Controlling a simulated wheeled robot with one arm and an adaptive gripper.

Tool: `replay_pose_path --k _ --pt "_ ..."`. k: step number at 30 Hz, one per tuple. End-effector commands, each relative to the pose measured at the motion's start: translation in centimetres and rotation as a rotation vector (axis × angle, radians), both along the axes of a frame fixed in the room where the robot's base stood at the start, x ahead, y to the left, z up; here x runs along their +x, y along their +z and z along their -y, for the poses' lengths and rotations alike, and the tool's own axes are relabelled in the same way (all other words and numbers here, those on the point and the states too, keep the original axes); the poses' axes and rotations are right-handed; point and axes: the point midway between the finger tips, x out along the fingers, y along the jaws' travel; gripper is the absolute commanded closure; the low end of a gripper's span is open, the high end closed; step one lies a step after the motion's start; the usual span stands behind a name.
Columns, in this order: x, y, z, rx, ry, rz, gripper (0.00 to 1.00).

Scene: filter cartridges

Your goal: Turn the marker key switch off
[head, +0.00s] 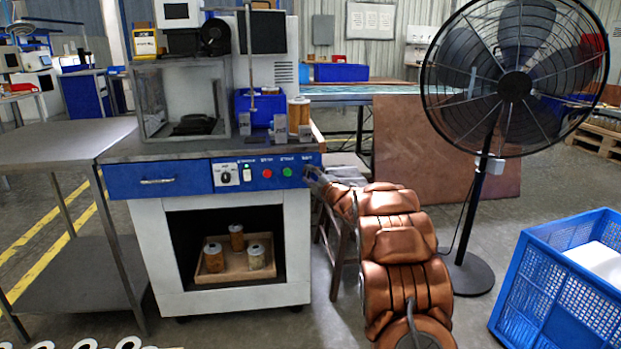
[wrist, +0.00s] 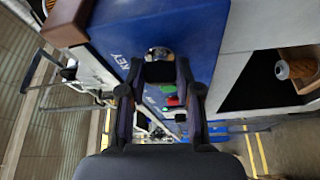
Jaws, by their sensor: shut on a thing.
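The key switch (wrist: 160,53) is a round metal part on the blue control panel (wrist: 190,30), beside the printed word KEY, in the wrist view. My gripper (wrist: 160,72) is shut on it, with a fingertip on either side. The fingertips hide part of the switch, and I cannot tell which way it is turned. In the head view my gripper (head: 312,173) is at the right end of the blue panel (head: 200,178) and covers the switch.
A green button (head: 287,171), a red button (head: 267,173) and a black knob (head: 226,178) are left of the switch. A tray (head: 215,279) with cartridges sits in the open bay below. A fan (head: 514,86) and a blue crate (head: 545,290) stand to the right.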

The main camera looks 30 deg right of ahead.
Motion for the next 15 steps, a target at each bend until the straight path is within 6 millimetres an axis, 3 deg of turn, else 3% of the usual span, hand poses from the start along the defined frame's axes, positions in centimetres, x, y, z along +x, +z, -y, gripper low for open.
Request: replay_pose_path --k 15 --pt "0.10 0.14 -0.14 -0.166 0.003 -0.068 1.00"
